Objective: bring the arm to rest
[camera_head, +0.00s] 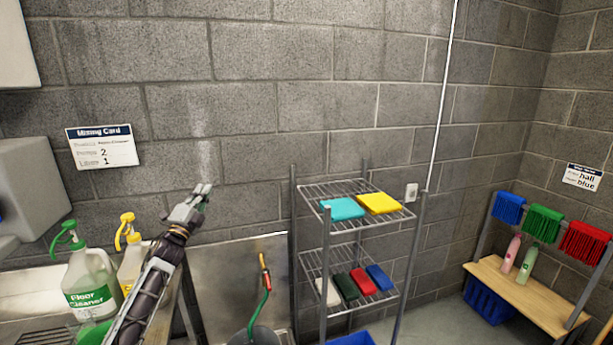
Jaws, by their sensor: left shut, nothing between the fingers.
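My left arm rises from the bottom left of the head view, and its gripper (203,197) points up in front of the grey block wall. The gripper is shut and empty, and it touches nothing that I can see. It is left of the wire shelf rack (326,262) and to the right of the bottles. My right gripper is not in view.
A floor cleaner jug (88,283) and a yellow-topped bottle (130,262) stand beside my left arm. The rack holds a teal pad (343,208), a yellow pad (379,203) and several smaller pads below. A bench (530,292) with bottles stands at right.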

